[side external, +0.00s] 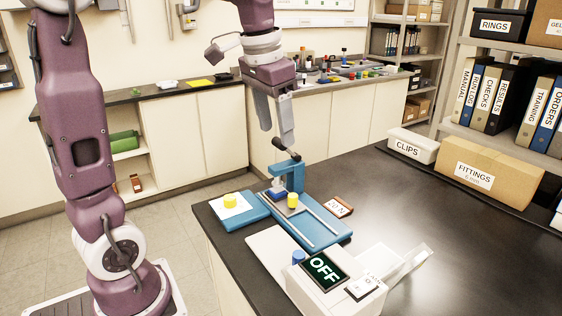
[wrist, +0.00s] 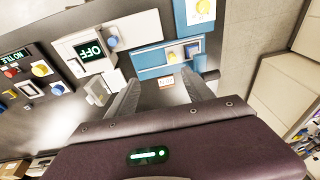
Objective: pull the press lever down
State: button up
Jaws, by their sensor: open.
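The press is a blue frame (side external: 290,178) on a blue base (side external: 325,232) with pale rails, standing on the dark bench. Its lever, a short black handle (side external: 284,148), sticks out at the top of the frame, tilted up to the left. My gripper (side external: 277,137) is open and empty, pointing down just above the lever; one fingertip appears very near the handle, but contact cannot be told. In the wrist view the open fingers (wrist: 160,81) show with the blue press base (wrist: 150,57) beyond them.
A yellow cylinder (side external: 293,200) sits on the press base. A blue plate with a yellow piece (side external: 231,200) lies to its left. A white device with an OFF screen (side external: 324,269) stands in front. A small labelled tag (side external: 339,207) lies right.

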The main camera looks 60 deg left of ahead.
aim_at(279, 140)
jog(key=w+a+f, duration=0.2)
jog(key=w+a, duration=0.1)
jog(key=a, duration=0.1)
jog(key=w+a+f+g, duration=0.1)
jog(key=w+a+f, duration=0.1)
jog(key=a, duration=0.2)
jog(key=w+a+f+g, duration=0.1)
jog(key=w+a+f, duration=0.1)
jog(key=w+a, duration=0.1)
jog(key=shift+w+a+h, duration=0.3)
jog(key=shift+a, duration=0.2)
notch_tip(279, 140, down, 7)
grip_shut()
